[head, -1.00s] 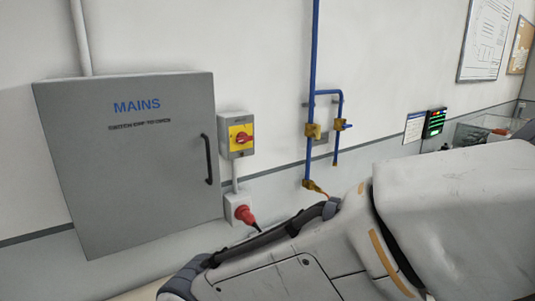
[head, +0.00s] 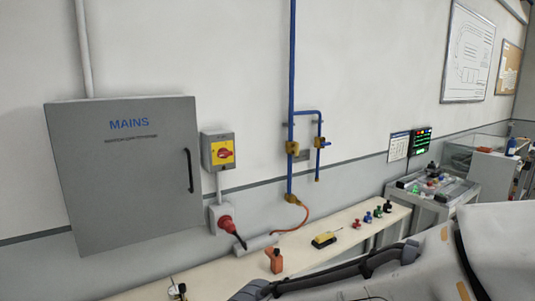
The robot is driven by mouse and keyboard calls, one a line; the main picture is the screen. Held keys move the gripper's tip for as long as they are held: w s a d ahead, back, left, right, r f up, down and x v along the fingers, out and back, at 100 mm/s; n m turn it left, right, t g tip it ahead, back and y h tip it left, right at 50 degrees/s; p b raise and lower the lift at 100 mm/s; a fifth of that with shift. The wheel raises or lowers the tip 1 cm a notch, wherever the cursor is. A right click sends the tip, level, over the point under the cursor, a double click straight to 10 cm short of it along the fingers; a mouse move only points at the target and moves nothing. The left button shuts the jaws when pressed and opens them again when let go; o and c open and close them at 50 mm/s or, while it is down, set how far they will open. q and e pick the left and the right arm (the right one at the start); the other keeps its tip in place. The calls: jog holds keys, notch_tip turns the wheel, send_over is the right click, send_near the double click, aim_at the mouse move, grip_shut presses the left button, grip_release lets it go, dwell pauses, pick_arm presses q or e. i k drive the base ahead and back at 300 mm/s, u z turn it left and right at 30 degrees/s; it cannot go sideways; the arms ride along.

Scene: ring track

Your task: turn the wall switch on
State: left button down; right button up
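The wall switch (head: 223,152) is a grey box with a yellow plate and a red rotary knob. It is mounted on the wall just right of the grey MAINS cabinet (head: 125,178). The knob appears turned roughly sideways, but its marking is too small to read. Nothing touches the switch. Neither of my grippers shows in the head view. Only a large white arm link of mine with a black cable fills the lower right.
A red plug sits in a socket (head: 222,219) below the switch. Blue pipes (head: 291,100) run down the wall to the right. The wall before the switch is clear.

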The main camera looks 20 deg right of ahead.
aim_at(223, 153)
jog(key=z, duration=0.55)
jog(key=i, duration=0.65)
jog(key=z, duration=0.35)
